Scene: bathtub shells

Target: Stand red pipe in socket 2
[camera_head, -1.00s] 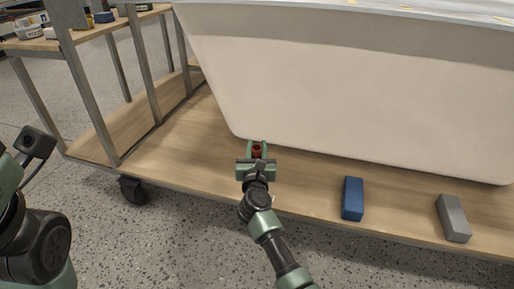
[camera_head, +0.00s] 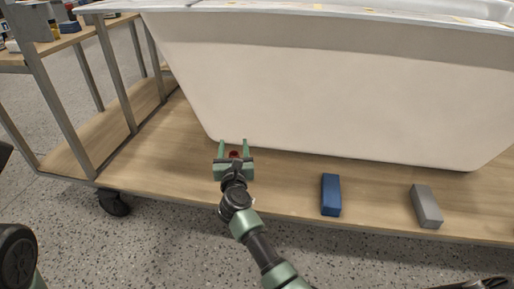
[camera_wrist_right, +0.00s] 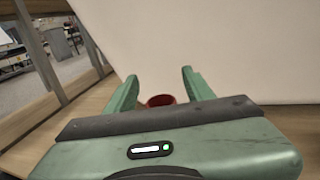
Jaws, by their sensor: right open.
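The red pipe (camera_head: 233,154) shows as a small red round end on the wooden cart shelf, close in front of the bathtub's lower left corner. My right gripper (camera_head: 233,145) is open, its two green fingers standing apart on either side of the pipe. In the right wrist view the pipe's red rim (camera_wrist_right: 160,100) lies between the open fingers (camera_wrist_right: 155,84), with gaps on both sides. The gripper body hides the pipe's lower part, so I cannot tell what it stands in. I cannot make out socket 2. My left gripper is not in view.
The white bathtub (camera_head: 330,90) stands right behind the right gripper. A blue block (camera_head: 331,195) and a grey block (camera_head: 426,206) lie on the wooden shelf (camera_head: 285,178) to the right. Metal posts (camera_head: 115,75) stand at the left. Shelf between gripper and blue block is clear.

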